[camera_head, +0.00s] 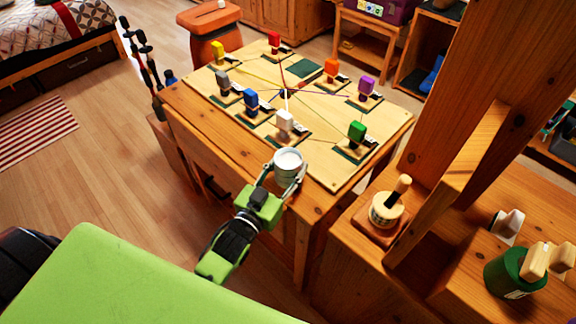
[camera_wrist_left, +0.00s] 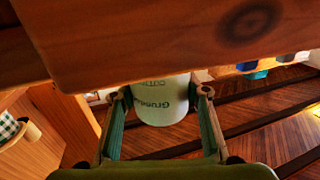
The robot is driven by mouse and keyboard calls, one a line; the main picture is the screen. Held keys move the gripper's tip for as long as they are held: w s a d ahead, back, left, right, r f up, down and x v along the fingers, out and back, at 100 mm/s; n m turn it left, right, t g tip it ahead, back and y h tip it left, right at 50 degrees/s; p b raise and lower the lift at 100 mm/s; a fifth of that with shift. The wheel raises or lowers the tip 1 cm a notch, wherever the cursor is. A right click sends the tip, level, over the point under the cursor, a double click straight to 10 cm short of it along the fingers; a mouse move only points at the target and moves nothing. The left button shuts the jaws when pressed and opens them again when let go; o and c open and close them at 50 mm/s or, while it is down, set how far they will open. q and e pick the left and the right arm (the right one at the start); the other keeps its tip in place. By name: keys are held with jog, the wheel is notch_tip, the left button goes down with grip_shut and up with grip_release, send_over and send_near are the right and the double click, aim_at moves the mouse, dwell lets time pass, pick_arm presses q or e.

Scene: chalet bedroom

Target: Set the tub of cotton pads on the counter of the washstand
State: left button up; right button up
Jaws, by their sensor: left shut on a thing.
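My left gripper (camera_head: 286,176) is shut on a white round tub (camera_head: 288,160) at the near edge of the wooden table. In the left wrist view the tub (camera_wrist_left: 160,105) sits between the two fingers, with dark lettering upside down on its side. A wooden edge hides its upper part there. I cannot tell whether the tub touches the table. A wooden counter (camera_head: 405,270) stands at the right of the head view; I cannot tell for sure whether it is the washstand. My right gripper is not in view.
The table (camera_head: 205,128) carries a board with several coloured blocks on small dark bases. On the right-hand wooden unit are a pale round container with a wooden handle (camera_head: 386,208) and a green pot (camera_head: 512,275). A thick wooden post (camera_head: 480,110) rises there. An orange-brown stool (camera_head: 212,35) stands behind the table.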

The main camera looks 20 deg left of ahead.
pick_arm(q)
jog(key=o, duration=0.8)
jog(key=shift+f, duration=0.15)
jog(key=o, duration=0.4)
jog(key=shift+o, duration=0.2)
